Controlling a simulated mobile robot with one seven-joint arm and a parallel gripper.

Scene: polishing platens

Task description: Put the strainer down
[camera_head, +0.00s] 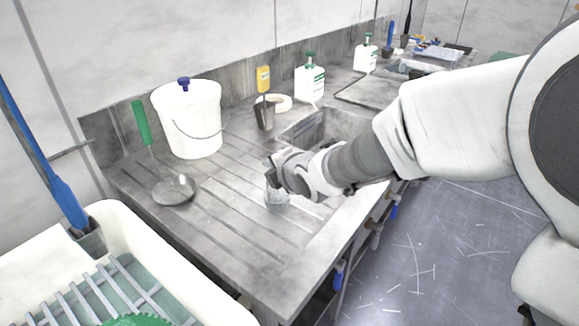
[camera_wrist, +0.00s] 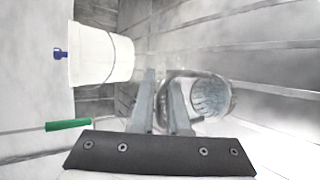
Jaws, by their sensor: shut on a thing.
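My gripper (camera_head: 272,180) is over the ribbed metal draining board (camera_head: 225,235), near its front edge. It is shut on a small grey metal strainer (camera_head: 278,201), which shows just below the fingers. In the wrist view the two fingers of my gripper (camera_wrist: 166,112) are at the rim of the strainer (camera_wrist: 212,97), a round, ribbed basket lying to their right. The strainer is close to the draining board; I cannot tell whether it touches it.
A white bucket (camera_head: 190,120) and a green-handled ladle (camera_head: 174,189) are at the back left of the board. A sink basin (camera_head: 325,128), a dark cup (camera_head: 264,117) and white bottles (camera_head: 309,85) are behind. The board around the strainer is clear.

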